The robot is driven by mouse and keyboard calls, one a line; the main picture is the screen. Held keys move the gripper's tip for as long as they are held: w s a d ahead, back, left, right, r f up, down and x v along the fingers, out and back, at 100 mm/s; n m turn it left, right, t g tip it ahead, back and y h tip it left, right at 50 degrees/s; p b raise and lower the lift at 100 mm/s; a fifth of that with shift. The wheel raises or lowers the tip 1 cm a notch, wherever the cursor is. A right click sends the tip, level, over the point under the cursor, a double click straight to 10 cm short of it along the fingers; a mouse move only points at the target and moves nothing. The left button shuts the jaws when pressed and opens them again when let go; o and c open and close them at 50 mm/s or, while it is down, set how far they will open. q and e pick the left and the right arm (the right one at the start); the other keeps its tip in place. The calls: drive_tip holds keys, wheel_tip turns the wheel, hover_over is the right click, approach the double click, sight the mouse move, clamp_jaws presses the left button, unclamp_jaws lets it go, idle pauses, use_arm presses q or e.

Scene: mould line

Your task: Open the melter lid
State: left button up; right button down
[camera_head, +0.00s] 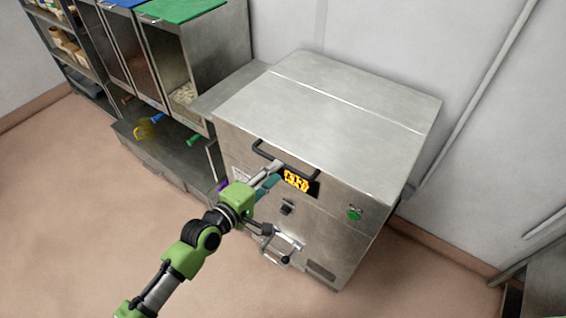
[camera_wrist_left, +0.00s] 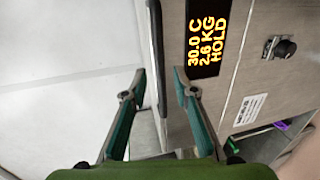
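The melter (camera_head: 275,225) is a big steel box, and its flat lid (camera_head: 340,125) is down. A black bar handle (camera_head: 262,151) runs along the lid's front edge. My left gripper (camera_head: 275,172) is at the front of the melter, close to this handle, and partly covers it. In the left wrist view, the teal fingers of my left gripper (camera_wrist_left: 160,75) are spread apart with nothing clamped between them. The black handle (camera_wrist_left: 156,50) appears between the fingertips; contact cannot be told. My right gripper is not in view.
The melter's front has a lit display (camera_head: 297,180), a dark knob (camera_head: 287,208), a green button (camera_head: 354,213) and a lever valve (camera_head: 283,250). Steel bins with a green lid (camera_head: 180,10) stand to the left. The floor (camera_head: 90,210) in front is clear.

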use_arm(q)
drive_tip(key=shift+x, duration=2.6)
clamp_jaws()
